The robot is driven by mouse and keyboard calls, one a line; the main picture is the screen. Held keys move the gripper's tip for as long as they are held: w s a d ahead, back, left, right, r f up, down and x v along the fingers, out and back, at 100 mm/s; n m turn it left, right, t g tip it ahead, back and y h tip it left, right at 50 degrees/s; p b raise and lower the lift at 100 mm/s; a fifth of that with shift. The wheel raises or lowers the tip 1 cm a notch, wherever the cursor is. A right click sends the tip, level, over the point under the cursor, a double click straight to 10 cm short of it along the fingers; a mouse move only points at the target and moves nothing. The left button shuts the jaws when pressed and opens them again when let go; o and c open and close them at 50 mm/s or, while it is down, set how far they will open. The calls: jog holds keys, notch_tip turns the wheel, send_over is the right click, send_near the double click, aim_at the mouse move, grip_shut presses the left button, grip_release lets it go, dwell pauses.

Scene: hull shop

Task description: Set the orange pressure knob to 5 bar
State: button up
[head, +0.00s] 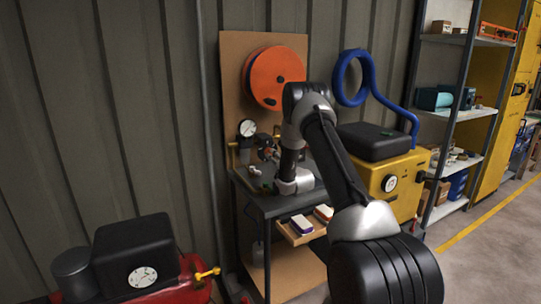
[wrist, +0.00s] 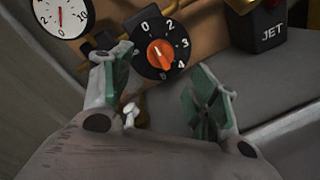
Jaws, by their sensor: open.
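The orange pressure knob (wrist: 160,54) sits at the centre of a round black dial (wrist: 147,36) in the wrist view. White numbers 0, 2, 3 and 4 show along the dial's rim; no 5 is visible. A pale mark shows on the knob, but I cannot tell its exact setting. A white gauge (wrist: 62,15) with a red needle is at the upper left, and also shows in the head view (head: 247,128). My gripper (wrist: 163,77) is open and empty, its green-padded fingers apart below and to either side of the knob. The head view does not show the knob clearly.
A black box marked JET (wrist: 268,31) stands right of the dial. In the head view, an orange reel (head: 273,76) hangs above the bench (head: 283,203). A yellow machine (head: 393,184) stands to the right, and a red compressor (head: 196,291) at the lower left.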

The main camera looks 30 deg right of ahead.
aim_at(271, 154)
jog(key=w, duration=0.7)
jog(key=shift+w+d, duration=0.3)
jog(key=shift+w, duration=0.05)
jog(key=c, duration=1)
